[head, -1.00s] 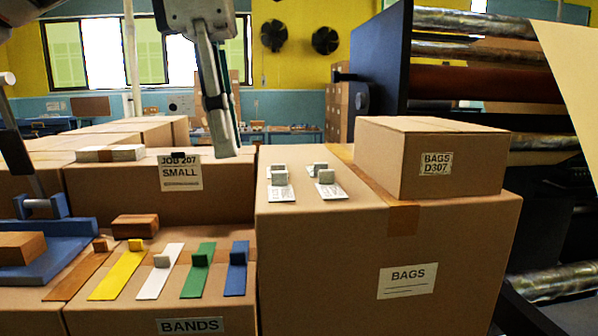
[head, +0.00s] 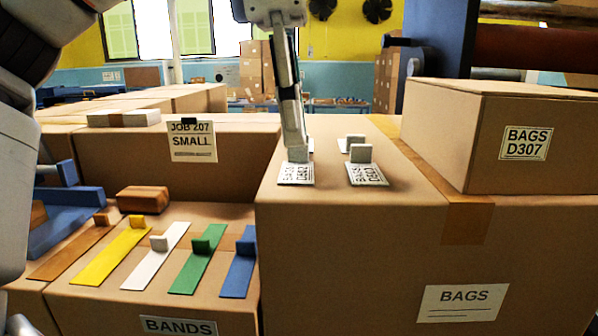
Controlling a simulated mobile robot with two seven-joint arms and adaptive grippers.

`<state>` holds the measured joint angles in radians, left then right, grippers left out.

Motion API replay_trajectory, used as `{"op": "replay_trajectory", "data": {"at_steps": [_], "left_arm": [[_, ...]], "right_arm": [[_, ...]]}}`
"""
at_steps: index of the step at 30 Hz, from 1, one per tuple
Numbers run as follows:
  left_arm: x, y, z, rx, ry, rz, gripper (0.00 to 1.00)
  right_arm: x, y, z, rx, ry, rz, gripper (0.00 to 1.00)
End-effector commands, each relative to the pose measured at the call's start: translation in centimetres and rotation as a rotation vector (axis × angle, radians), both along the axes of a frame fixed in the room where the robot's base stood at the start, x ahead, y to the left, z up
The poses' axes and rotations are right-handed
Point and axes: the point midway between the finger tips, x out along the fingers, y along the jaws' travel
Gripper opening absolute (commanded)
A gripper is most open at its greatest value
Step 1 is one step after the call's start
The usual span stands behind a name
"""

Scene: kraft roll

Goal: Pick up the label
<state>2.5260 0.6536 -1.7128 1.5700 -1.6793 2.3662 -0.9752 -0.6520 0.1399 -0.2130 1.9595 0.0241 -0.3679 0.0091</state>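White printed labels lie on top of the large cardboard box marked BAGS (head: 350,245). The front right label (head: 367,175) carries a small grey block (head: 361,153). Another grey block (head: 350,140) shows just behind it. My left gripper (head: 298,156) points down from the top, with its tip over the front left label. It is seen nearly edge-on, so I cannot tell its opening or whether it touches. My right gripper is out of view.
A smaller box marked BAGS D307 (head: 480,145) stands to the right on the large box. At left, coloured strips with blocks lie on the BANDS box (head: 120,305), near a wooden block (head: 143,199). A JOB 207 SMALL box (head: 110,170) stands behind.

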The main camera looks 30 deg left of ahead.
Motion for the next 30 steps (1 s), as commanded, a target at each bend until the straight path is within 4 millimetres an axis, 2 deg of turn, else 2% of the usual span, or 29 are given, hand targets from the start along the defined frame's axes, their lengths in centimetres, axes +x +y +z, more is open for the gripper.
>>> {"op": "replay_trajectory", "data": {"at_steps": [1,3,11,12,15,30], "left_arm": [[0.3,-0.1,-1.3,0.0,0.004,-0.001,0.25],[0.3,-0.2,-2.2,0.0,0.004,-0.001,0.25],[0.2,-0.3,-2.4,0.0,-0.001,0.0,0.25],[0.2,-0.3,-2.4,0.0,-0.001,0.0,0.22],[0.2,-0.3,-2.4,0.0,-0.001,0.0,0.0],[0.2,-0.3,-1.9,0.0,-0.002,0.001,0.0]], "right_arm": [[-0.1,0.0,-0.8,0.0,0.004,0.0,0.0],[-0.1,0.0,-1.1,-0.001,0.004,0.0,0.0],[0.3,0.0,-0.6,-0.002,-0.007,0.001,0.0],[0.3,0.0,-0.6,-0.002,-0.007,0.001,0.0],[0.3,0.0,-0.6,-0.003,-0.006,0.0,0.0],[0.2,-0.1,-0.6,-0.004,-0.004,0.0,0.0]]}}
